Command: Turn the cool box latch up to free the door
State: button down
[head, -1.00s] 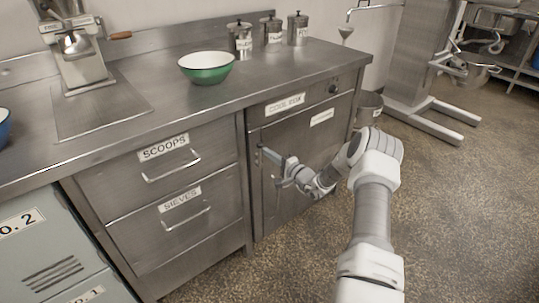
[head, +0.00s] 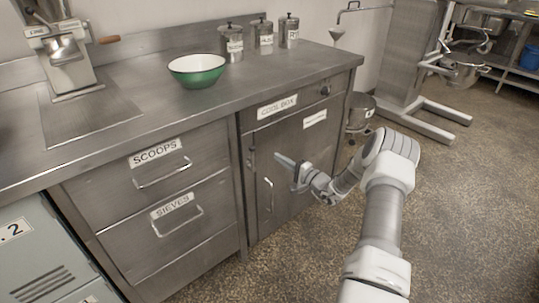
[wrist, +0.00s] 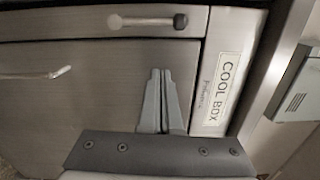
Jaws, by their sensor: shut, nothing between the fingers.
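The cool box door (head: 300,150) is closed in its steel frame, with a vertical bar handle (head: 268,195) near its left edge. The latch (head: 251,156) is a small bar on the frame left of the door. In the wrist view the latch (wrist: 148,21) lies along the picture's top, in line with the frame strip, its dark knob at the right end, the end toward the label side. My gripper (head: 277,157) is shut and empty in front of the door, right of the latch and apart from it. Its closed fingers (wrist: 160,75) show below the latch in the wrist view.
The COOL BOX label (head: 277,107) is on the panel above the door. Drawers marked SCOOPS (head: 155,152) and SIEVES (head: 172,205) are to the left. A green bowl (head: 197,75) stands on the counter above. The floor in front is clear.

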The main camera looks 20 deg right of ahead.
jog(key=p+v, duration=0.1)
jog(key=v, duration=0.4)
jog(key=shift+s, duration=0.25)
